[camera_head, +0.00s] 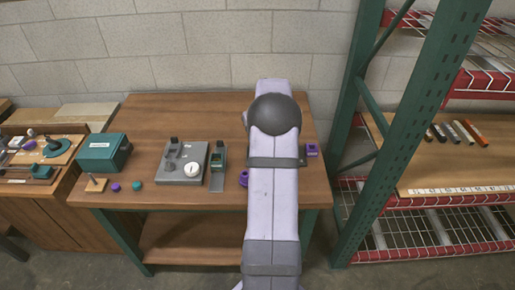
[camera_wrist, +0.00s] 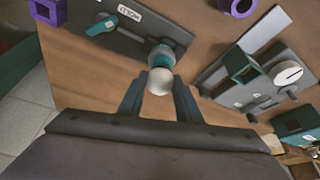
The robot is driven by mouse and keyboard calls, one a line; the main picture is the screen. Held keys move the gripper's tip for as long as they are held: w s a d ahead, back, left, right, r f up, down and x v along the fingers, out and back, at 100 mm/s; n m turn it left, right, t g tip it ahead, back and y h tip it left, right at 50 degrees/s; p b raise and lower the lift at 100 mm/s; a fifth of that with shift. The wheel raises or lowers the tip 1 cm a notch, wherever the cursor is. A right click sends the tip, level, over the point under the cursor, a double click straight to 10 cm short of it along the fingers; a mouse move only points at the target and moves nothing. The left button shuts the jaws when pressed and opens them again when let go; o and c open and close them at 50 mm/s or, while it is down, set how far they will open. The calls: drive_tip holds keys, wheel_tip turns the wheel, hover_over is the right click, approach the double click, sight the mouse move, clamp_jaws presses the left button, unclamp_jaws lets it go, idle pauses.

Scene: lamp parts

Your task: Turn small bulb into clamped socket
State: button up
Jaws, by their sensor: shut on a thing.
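In the wrist view, my gripper (camera_wrist: 160,92) is shut on a small white bulb (camera_wrist: 160,83), with one dark finger on each side of it. The bulb's far end meets a teal socket (camera_wrist: 162,55); how deep it sits in the socket I cannot tell. The socket is at the edge of a dark grey clamp plate (camera_wrist: 155,28) with a teal lever (camera_wrist: 102,27) and a white label. In the head view, my arm covers the gripper, bulb and socket.
Purple parts (camera_wrist: 48,10) (camera_wrist: 240,6) lie on either side of the clamp plate. A grey fixture with a white dial (camera_head: 191,168), a green-socketed stand (camera_head: 218,160) and a teal box (camera_head: 104,150) stand on the table's left half. Bare wood lies between them.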

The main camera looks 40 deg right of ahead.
drive_tip(key=shift+w+a+r+m+g+h+p, duration=0.1)
drive_tip(key=shift+m+g+h+p, duration=0.15)
drive_tip(key=shift+m+p, duration=0.55)
drive_tip(key=shift+r+m+g+h+p, duration=0.1)
drive_tip(key=shift+m+g+h+p, duration=0.3)
drive_tip(key=shift+m, duration=0.7)
drive_tip(key=shift+f+m, duration=0.15)
drive_tip(key=shift+m, duration=0.65)
drive_tip(key=shift+w+f+m+h, duration=0.1)
drive_tip(key=shift+m+h, duration=0.15)
drive_tip(key=shift+m, duration=0.15)
drive_tip(key=m+b, duration=0.1)
drive_tip(key=m+g+b, duration=0.1)
drive_tip(key=m, duration=0.1)
drive_tip(key=shift+f+g+h+b, duration=0.1)
drive_tip(key=shift+g+h+b, duration=0.15)
drive_tip(key=shift+h+b, duration=0.05)
drive_tip(key=o, duration=1)
drive_tip(key=shift+m, duration=0.5)
drive_tip(key=shift+a, duration=0.1)
